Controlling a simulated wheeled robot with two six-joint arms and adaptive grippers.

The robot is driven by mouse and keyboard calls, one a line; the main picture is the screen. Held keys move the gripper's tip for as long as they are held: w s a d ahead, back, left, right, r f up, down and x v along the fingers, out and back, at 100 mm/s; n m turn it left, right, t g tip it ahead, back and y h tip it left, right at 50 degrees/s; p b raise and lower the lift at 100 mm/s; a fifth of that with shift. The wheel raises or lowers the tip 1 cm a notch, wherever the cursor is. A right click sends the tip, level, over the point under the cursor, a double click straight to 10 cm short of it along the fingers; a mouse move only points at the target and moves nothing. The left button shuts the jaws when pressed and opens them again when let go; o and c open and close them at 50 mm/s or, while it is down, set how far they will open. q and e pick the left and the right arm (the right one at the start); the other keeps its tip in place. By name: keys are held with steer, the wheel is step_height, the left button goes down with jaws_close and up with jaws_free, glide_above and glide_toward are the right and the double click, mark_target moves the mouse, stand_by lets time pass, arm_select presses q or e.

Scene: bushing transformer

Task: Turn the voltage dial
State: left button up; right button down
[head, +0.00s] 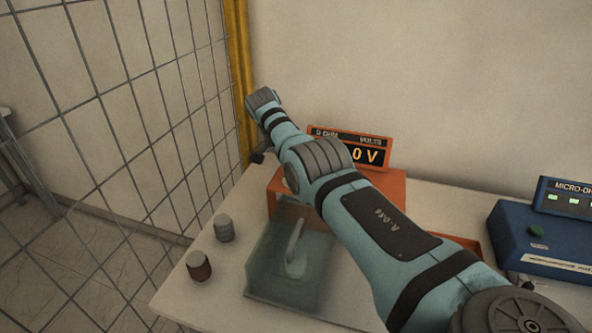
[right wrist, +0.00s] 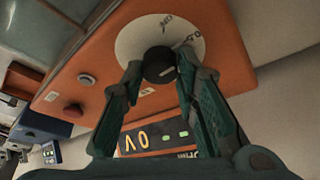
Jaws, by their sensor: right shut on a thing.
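The voltage dial is a black knob (right wrist: 157,65) on a round white plate (right wrist: 128,42) with markings, set on an orange panel (right wrist: 90,68) in the right wrist view. My right gripper (right wrist: 166,80) has its two green fingers on either side of the knob and is shut on it. In the head view my right arm reaches across the orange box (head: 393,190), and the dial is hidden there. The display (head: 368,156) on the box shows 0 V; it also shows in the right wrist view (right wrist: 150,140). My left gripper is not in view.
A clear bin (head: 262,283) with a pale hooked object (head: 296,250) stands in front of the box. Two small cylinders, grey (head: 224,229) and brown (head: 199,267), stand left of it. A blue micro-ohm device (head: 555,235) is at right. A wire mesh fence (head: 150,110) borders the left.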

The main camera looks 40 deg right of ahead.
steer(key=c, duration=1.5)
jaws_free()
steer(key=shift+s+f, duration=0.15)
steer(key=shift+f, duration=0.05)
steer(key=shift+o, duration=1.3)
steer(key=shift+d, duration=0.2)
steer(key=v, duration=0.7)
steer(key=shift+r, duration=0.3)
